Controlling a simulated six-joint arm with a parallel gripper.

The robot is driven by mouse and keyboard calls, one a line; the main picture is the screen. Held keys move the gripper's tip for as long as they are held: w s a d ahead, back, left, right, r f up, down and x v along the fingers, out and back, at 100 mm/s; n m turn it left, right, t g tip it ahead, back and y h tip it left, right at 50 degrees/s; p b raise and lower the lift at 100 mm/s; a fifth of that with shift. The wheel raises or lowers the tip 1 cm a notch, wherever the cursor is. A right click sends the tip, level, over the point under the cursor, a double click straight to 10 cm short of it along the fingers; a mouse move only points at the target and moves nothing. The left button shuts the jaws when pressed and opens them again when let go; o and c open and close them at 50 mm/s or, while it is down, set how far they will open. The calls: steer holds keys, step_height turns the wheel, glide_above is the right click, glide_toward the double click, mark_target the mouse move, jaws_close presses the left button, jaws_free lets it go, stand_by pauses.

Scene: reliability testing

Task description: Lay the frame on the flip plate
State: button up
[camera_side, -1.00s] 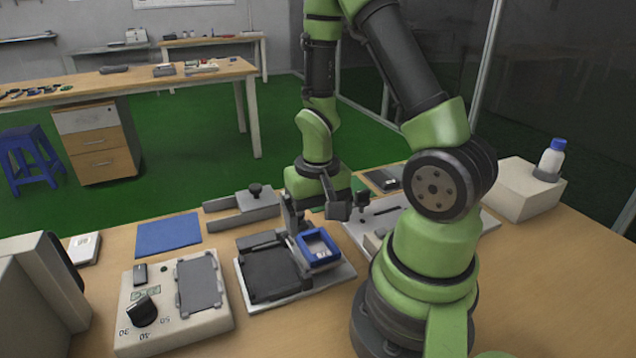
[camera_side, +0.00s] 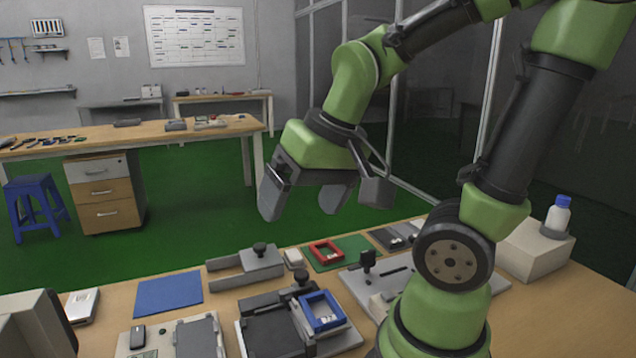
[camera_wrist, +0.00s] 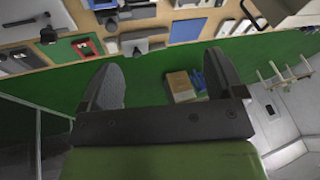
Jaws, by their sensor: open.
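The blue frame (camera_side: 322,312) lies on the right part of a fixture with a dark plate (camera_side: 268,334), which looks like the flip plate. A grey piece with a black knob stands right behind the frame. A red frame (camera_side: 325,253) lies on a green mat, and also shows in the wrist view (camera_wrist: 84,48). My gripper (camera_side: 302,205) is open and empty, high above and behind the fixture, apart from both frames. Its two spread fingers also show in the wrist view (camera_wrist: 163,80). The fixture's lower edge is cut off in the side view.
A blue mat (camera_side: 168,293) lies left, with a grey forked holder (camera_side: 245,268) beside it. A control box (camera_side: 150,340) stands front left. A white block (camera_side: 535,250) with a bottle (camera_side: 558,214) stands right. The air around my gripper is clear.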

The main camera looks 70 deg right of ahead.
steer(key=s+a+r+n+t+y, duration=0.1)
steer(key=s+a+r+n+t, duration=0.1)
steer(key=s+a+r, duration=0.1)
steer(key=shift+s+a+r+t+y, duration=0.3)
steer(key=shift+a+r, duration=0.3)
steer(key=shift+r, duration=0.2)
stand_by(1.6)
